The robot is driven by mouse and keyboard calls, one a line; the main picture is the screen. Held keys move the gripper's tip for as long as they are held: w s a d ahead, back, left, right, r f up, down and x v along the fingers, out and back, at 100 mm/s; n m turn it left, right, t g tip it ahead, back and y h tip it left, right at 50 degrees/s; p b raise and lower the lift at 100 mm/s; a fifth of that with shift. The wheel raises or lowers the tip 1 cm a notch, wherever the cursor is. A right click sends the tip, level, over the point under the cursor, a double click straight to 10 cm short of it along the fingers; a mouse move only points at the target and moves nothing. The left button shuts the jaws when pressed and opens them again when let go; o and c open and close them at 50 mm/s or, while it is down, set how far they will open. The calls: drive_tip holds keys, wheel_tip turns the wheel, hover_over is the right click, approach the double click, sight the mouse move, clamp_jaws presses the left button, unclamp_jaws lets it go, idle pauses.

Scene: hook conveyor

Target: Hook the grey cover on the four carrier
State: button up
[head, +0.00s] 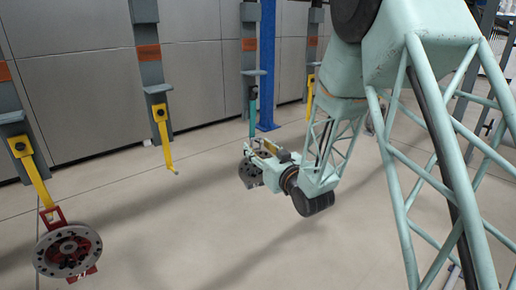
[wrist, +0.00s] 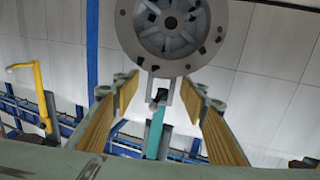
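The grey cover (wrist: 185,30) is a round, spoked disc with a grey bracket (wrist: 161,92) at its edge. It shows at the top of the wrist view and partly behind my gripper in the head view (head: 249,172). A teal hook (wrist: 156,133) meets the bracket in the wrist view; it hangs from a carrier in the head view (head: 253,101). The cover appears to hang on this hook, though the exact contact is unclear. My gripper (wrist: 160,93) is open, with its tan-padded fingers on either side of the bracket and gaps to both sides. No carrier number is legible.
In the head view, a red-and-grey round part (head: 68,250) hangs from a yellow hook (head: 36,176) at left. An empty yellow hook (head: 163,137) hangs between it and my gripper. Another yellow hook (head: 310,96) is behind. The floor below is clear.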

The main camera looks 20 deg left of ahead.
drive_tip(key=shift+s+d, duration=0.1)
drive_tip(key=shift+s, duration=0.05)
drive_tip(key=v, duration=1.1)
drive_tip(key=shift+s+d, duration=0.25)
drive_tip(key=shift+w+d, duration=0.1)
idle(0.4)
